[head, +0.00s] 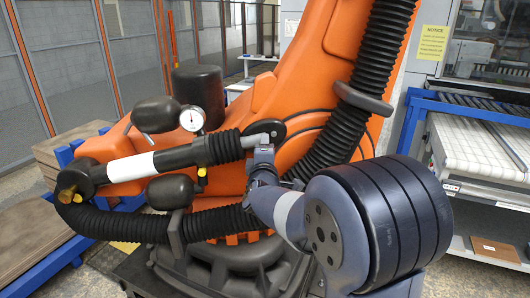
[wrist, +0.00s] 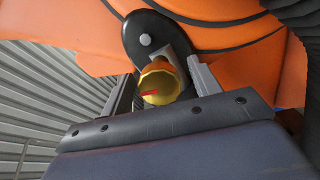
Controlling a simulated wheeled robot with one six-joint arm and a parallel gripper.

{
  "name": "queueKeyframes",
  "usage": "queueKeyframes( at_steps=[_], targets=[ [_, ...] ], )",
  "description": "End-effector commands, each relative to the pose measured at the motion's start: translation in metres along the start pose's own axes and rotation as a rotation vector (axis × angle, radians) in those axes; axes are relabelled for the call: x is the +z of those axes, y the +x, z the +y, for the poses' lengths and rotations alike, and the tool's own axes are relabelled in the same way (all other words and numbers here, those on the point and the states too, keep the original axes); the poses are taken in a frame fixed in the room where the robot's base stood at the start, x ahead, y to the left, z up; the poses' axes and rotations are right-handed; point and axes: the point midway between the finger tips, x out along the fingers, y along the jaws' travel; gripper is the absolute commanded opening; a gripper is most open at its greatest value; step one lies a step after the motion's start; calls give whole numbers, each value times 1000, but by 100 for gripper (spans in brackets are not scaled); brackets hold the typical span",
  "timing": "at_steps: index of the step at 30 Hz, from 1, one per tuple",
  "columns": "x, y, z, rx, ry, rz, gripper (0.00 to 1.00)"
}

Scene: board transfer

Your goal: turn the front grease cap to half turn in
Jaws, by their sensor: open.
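A yellow grease cap (wrist: 158,84) with a red mark on its face shows in the wrist view, below a black rounded link end. The red mark lies nearly level. My gripper (wrist: 163,78) is open, with one finger on each side of the cap. A gap shows at the left finger; the right finger looks closer, and I cannot tell if it touches. In the head view my gripper (head: 263,152) is at the right end of the orange machine's cylinder (head: 150,163). This cap is hidden there. Another yellow cap (head: 67,194) sits at the cylinder's left end.
A round gauge (head: 192,119) and dark rounded canisters (head: 197,84) stand around the cylinder. Ribbed black hoses (head: 378,60) run close behind and below my gripper. A conveyor (head: 478,145) stands at the right, and wire fencing (head: 70,60) at the back left.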

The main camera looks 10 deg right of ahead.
Motion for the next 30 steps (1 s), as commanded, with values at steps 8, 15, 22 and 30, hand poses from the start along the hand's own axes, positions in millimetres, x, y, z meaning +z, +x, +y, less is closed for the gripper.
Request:
queueKeyframes(
  at_steps=[8, 15, 22, 30],
  targets=[
    [0, 0, 0, 0, 0, 0, 49],
    [0, 0, 0, 0, 0, 0, 29],
    [0, 0, 0, 0, 0, 0, 15],
    [0, 0, 0, -4, 45, 0, 15]
  ],
)
